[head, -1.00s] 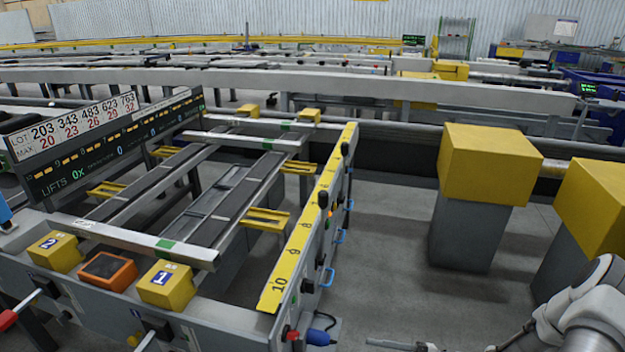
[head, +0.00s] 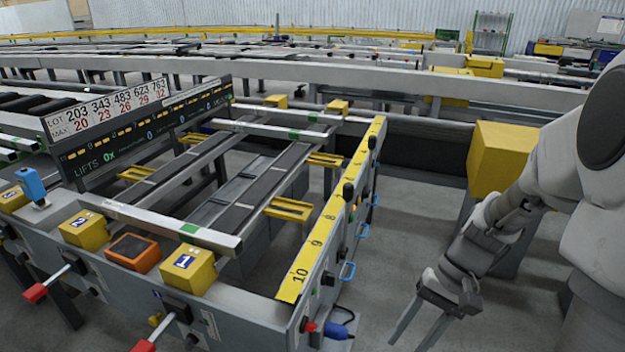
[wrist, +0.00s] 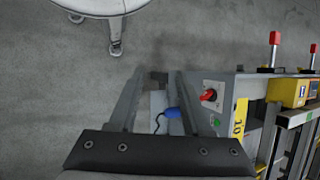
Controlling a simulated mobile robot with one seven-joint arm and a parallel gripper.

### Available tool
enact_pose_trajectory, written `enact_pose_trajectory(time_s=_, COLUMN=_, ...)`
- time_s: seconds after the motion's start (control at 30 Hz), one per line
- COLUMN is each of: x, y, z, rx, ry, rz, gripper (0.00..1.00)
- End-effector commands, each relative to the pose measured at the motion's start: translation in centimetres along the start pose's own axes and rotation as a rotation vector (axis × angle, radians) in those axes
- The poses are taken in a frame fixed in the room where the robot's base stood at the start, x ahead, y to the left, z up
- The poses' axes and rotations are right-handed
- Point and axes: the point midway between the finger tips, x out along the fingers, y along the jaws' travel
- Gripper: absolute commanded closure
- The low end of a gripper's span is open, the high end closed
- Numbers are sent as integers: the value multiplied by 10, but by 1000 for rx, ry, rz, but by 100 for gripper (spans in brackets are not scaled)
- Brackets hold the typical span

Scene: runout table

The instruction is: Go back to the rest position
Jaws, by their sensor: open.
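My gripper (head: 418,330) is at the lower right in the head view, its two fingers apart and pointing down. Nothing shows between the fingers. It is to the right of the runout table (head: 250,305), apart from it, over the grey floor. In the wrist view my gripper (wrist: 155,80) shows its open fingers reaching up the picture. The blue plug also shows in the head view (head: 337,331).
Levers with red handles (head: 36,292) jut from the table's front. The yellow numbered rail (head: 330,215) edges the table's right side. Bare floor (head: 400,260) lies between the table and my gripper.

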Motion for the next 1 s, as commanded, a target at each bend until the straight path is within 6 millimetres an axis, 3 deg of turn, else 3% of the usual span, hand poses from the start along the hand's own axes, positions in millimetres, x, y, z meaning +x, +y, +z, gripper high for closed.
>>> enact_pose_trajectory(time_s=0.5, x=-76, y=-17, z=61, rx=-185, ry=464, rz=373, gripper=51)
enact_pose_trajectory(time_s=0.7, x=-103, y=-34, z=90, rx=-290, ry=644, rz=379, gripper=51)
enact_pose_trajectory(time_s=1.0, x=-126, y=-60, z=129, rx=-459, ry=836, rz=313, gripper=51)
